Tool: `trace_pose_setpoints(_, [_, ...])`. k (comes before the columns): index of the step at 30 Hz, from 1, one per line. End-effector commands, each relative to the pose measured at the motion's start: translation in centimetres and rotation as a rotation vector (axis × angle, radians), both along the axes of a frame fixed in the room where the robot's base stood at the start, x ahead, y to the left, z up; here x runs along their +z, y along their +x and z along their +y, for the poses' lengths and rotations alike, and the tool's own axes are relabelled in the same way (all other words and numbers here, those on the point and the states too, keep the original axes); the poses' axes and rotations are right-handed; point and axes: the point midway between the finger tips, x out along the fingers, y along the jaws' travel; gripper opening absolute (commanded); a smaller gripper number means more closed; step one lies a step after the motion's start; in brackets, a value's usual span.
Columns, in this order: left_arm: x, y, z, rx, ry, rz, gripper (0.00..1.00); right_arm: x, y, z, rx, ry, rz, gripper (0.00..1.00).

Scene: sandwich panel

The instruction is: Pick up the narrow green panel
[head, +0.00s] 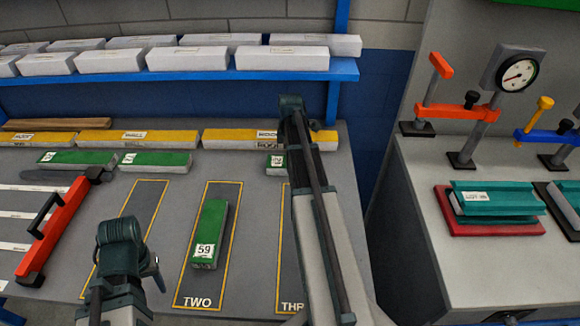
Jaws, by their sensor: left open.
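A green panel (210,228) with a white label reading 59 lies lengthwise inside the yellow-outlined lane marked TWO (196,290). Further green panels lie at the back of the bench: one at the left (77,158), one beside it (155,161), and one (274,163) partly hidden behind my right arm. Which of them is the narrow one I cannot tell for sure. My left gripper (154,272) is open, low at the left of lane TWO, apart from the panel there. Its fingers are mostly hidden by my wrist. My right arm rises across the bench; its gripper does not show.
A red clamp-like bar (55,230) with a black handle lies at the left. Yellow-sided panels (135,138) line the back, below a blue shelf (200,75) of white boxes. A second bench (470,275) at the right carries clamps, a gauge (517,75) and teal parts (495,198).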

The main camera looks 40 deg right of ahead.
Motion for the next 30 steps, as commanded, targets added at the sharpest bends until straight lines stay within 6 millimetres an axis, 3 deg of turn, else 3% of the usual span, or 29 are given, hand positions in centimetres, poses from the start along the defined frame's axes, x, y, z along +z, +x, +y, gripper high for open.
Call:
trace_pose_setpoints(1, [0.0, 0.0, 0.0, 0.000, 0.000, 0.000, 0.50, 0.0, 0.0, 0.0, 0.000, 0.000, 0.000, 0.59])
trace_pose_setpoints(7, [0.0, 0.0, 0.0, 0.000, 0.000, 0.000, 0.50, 0.0, 0.0, 0.0, 0.000, 0.000, 0.000, 0.23])
trace_pose_setpoints(20, [0.4, 0.0, 0.0, 0.000, 0.000, 0.000, 0.50, 0.4, 0.0, 0.0, 0.000, 0.000, 0.000, 0.23])
trace_pose_setpoints(30, [2.7, 0.0, 0.0, 0.000, 0.000, 0.000, 0.50, 2.7, 0.0, 0.0, 0.000, 0.000, 0.000, 0.23])
